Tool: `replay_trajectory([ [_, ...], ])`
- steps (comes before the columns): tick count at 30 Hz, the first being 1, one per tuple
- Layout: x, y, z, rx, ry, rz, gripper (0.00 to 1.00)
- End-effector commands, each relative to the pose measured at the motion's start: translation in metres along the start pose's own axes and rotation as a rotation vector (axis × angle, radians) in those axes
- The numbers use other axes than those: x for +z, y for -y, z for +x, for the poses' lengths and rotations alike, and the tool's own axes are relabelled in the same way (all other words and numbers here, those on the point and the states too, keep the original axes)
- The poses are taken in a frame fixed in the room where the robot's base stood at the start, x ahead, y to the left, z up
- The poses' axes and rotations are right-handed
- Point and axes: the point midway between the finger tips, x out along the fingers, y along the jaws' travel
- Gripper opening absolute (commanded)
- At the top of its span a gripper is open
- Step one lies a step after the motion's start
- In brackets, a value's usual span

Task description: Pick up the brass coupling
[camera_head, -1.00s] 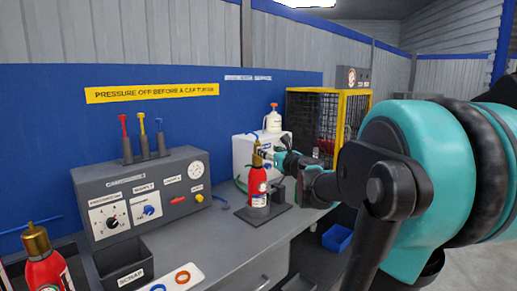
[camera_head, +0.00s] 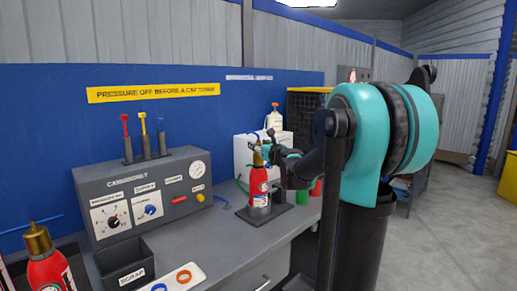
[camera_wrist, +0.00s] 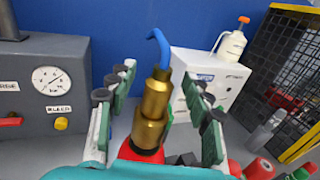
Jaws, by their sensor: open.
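The brass coupling (camera_wrist: 153,105) is a stepped golden cylinder standing upright on top of a red extinguisher, with a blue hooked piece above it. In the head view the coupling (camera_head: 257,158) tops the extinguisher (camera_head: 259,187), which sits in a dark stand on the bench. My gripper (camera_wrist: 160,78) is open, with one finger on each side of the coupling in the wrist view. I cannot tell whether either finger touches it. In the head view my gripper (camera_head: 273,150) is beside the coupling, partly hidden by my arm.
A grey control panel (camera_head: 143,197) with knobs and a gauge stands left. A scrap bin (camera_head: 125,265) and a tray with rings (camera_head: 172,281) are in front of it. A second brass-topped extinguisher (camera_head: 47,265) is lower left. A white box (camera_wrist: 212,78) and a wire cage (camera_wrist: 285,75) stand behind.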

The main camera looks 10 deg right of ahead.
Motion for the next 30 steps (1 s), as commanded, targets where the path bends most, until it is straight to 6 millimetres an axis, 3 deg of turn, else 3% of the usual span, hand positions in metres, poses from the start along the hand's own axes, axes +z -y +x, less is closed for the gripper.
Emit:
replay_trajectory([
  [8,-0.0001,-0.0001,0.0031,0.000,0.000,0.000,0.50],
  [21,0.0000,-0.0002,0.0029,0.000,0.000,0.000,0.00],
  [30,0.0007,-0.0001,0.0029,0.000,0.000,0.000,0.00],
])
